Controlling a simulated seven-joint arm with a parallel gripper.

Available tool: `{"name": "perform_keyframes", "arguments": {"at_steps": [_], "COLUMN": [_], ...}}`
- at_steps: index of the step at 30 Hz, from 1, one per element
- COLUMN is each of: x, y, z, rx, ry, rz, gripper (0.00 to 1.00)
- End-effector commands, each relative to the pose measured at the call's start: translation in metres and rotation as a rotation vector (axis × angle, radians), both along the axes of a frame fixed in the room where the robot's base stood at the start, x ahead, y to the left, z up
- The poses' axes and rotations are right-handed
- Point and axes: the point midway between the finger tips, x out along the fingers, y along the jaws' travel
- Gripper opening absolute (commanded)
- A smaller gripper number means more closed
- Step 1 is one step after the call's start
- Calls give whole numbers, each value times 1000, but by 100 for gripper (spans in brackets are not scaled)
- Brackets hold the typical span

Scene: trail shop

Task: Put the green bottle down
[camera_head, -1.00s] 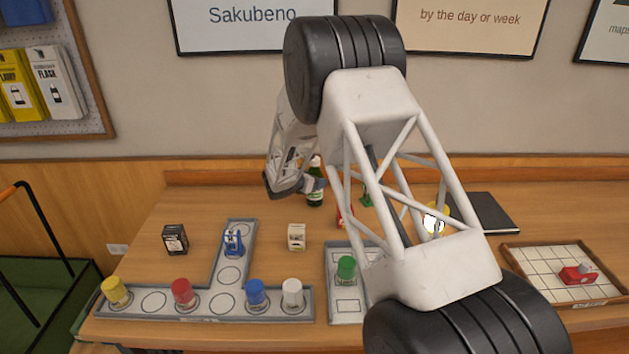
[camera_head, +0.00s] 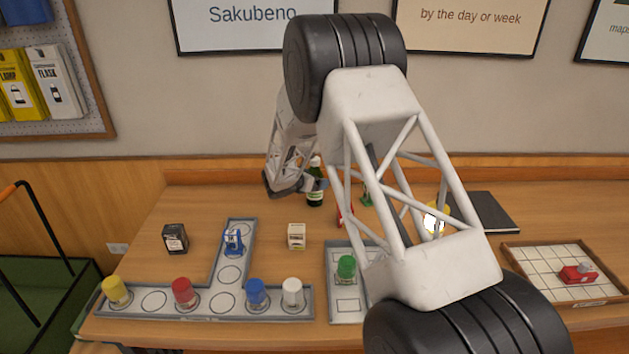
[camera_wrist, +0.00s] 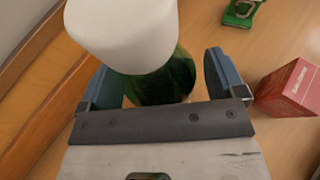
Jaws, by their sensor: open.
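The green bottle (camera_head: 315,190), with a pale label and a white top, stands upright on the table near the back wall in the head view. In the wrist view the bottle (camera_wrist: 165,82) is between the two blue-grey fingers, its white top (camera_wrist: 122,30) nearest the camera. In the head view my gripper (camera_head: 318,185) is small and partly hidden beside the bottle. I cannot see the bottle's base in the wrist view.
A red box (camera_wrist: 290,88) and a green object (camera_wrist: 240,12) stand right of my gripper. A white box (camera_head: 297,236) and a black box (camera_head: 175,238) stand further forward. A grey T-shaped tray (camera_head: 205,302) holds several coloured-lidded jars. The wooden back ledge (camera_wrist: 45,90) is close by.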

Motion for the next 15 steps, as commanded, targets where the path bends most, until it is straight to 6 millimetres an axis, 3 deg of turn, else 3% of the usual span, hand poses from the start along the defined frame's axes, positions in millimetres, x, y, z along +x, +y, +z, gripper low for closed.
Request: {"name": "perform_keyframes", "arguments": {"at_steps": [15], "x": [-45], "y": [46], "z": [26], "rx": [0], "ry": [0], "rz": [3], "gripper": [89]}}
